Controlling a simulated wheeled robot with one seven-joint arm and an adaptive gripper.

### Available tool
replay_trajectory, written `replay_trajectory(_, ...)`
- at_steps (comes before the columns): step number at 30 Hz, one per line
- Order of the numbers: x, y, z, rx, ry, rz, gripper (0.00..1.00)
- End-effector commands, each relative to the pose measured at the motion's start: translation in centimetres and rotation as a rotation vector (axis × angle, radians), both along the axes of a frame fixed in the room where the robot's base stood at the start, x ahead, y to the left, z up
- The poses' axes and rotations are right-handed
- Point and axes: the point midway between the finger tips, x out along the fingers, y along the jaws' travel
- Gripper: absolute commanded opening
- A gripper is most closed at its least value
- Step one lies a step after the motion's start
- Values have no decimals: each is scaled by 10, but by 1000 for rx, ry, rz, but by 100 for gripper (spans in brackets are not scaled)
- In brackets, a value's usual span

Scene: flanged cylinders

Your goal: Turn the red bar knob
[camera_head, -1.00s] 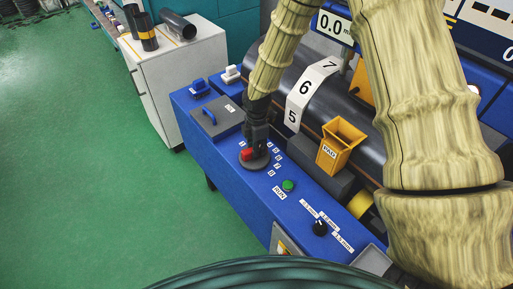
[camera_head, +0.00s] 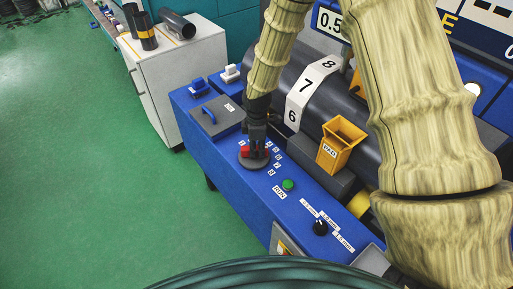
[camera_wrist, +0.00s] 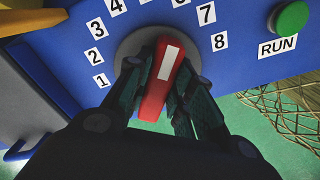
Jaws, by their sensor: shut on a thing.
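The red bar knob (camera_wrist: 157,88) sits on a round grey dial plate (camera_wrist: 207,64) and has a white stripe along its top. In the wrist view its far end points up and slightly right, between the labels 4 and 7. My gripper (camera_wrist: 158,74) has one finger on each side of the bar and is shut on it. In the head view, my gripper (camera_head: 256,146) comes down onto the knob from above. Only a bit of the red knob (camera_head: 245,151) shows there. The dark roller behind carries a number strip (camera_head: 305,87) reading 6, 7, 8.
A green RUN button (camera_head: 288,185) and a small black selector knob (camera_head: 320,227) are on the blue panel (camera_head: 225,160) near the dial. A yellow PAD holder (camera_head: 341,143) stands close to its right. A grey lidded box (camera_head: 215,117) is at its left. A display (camera_head: 329,23) shows 0.5, partly hidden.

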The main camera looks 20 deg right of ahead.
Motion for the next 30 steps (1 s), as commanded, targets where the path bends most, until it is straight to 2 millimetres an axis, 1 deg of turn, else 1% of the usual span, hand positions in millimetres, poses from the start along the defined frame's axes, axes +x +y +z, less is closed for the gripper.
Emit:
replay_trajectory(1,-1,0,-1,0,2,0,29)
replay_trajectory(3,-1,0,-1,0,2,0,41)
replay_trajectory(4,-1,0,-1,0,2,1,45)
replay_trajectory(13,0,0,0,0,1,2,45)
replay_trajectory(17,0,0,6,0,0,2,45)
replay_trajectory(20,0,0,17,1,0,2,45)
replay_trajectory(23,0,0,32,1,-1,2,45)
replay_trajectory(30,0,0,72,1,-1,1,45)
